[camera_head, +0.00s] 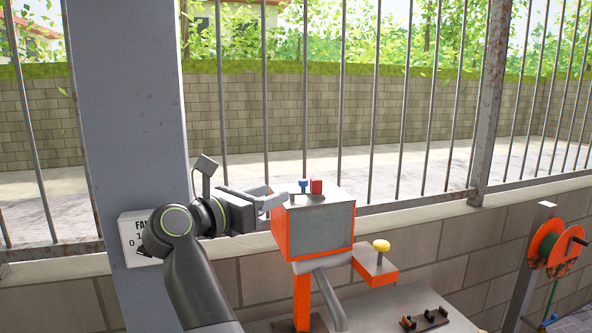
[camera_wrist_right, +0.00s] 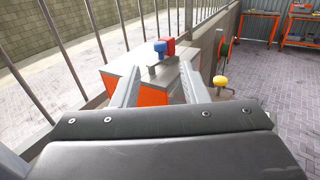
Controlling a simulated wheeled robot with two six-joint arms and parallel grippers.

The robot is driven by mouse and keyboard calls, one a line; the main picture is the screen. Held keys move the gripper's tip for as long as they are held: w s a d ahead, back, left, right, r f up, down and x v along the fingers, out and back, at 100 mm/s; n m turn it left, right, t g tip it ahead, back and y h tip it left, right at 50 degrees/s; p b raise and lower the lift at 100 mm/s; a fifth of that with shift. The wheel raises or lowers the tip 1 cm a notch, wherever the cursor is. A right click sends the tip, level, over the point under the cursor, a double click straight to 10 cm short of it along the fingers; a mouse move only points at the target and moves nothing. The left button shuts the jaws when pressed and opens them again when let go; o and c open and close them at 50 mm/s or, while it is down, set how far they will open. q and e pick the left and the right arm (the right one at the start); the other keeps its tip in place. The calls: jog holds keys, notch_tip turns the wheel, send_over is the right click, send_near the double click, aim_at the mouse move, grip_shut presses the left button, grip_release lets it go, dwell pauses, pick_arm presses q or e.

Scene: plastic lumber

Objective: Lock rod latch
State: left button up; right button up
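An orange-framed box with grey faces (camera_head: 320,230) stands in the middle of the head view. On its top are a small blue knob (camera_head: 303,184) and a red block (camera_head: 316,186), close together. In the right wrist view, the blue knob (camera_wrist_right: 159,47) and red block (camera_wrist_right: 169,44) stand by a short grey bar (camera_wrist_right: 161,62), which may be the rod latch; I cannot tell its position. My right gripper (camera_head: 272,196) is at the box's left top edge. Its fingers (camera_wrist_right: 160,72) are spread, with nothing between them, short of the knob. My left gripper is out of view.
A yellow knob (camera_head: 381,246) sits on an orange bracket at the box's right. A grey post (camera_head: 125,100) with a white sign stands left, behind my right arm. A metal fence (camera_head: 341,110) runs behind the box. An orange reel (camera_head: 548,244) is at far right.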

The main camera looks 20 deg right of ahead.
aim_at(300, 183)
jog(key=p+x, duration=0.3)
jog(key=x, duration=0.5)
jog(key=shift+w+d, duration=0.15)
jog(key=shift+d, duration=0.1)
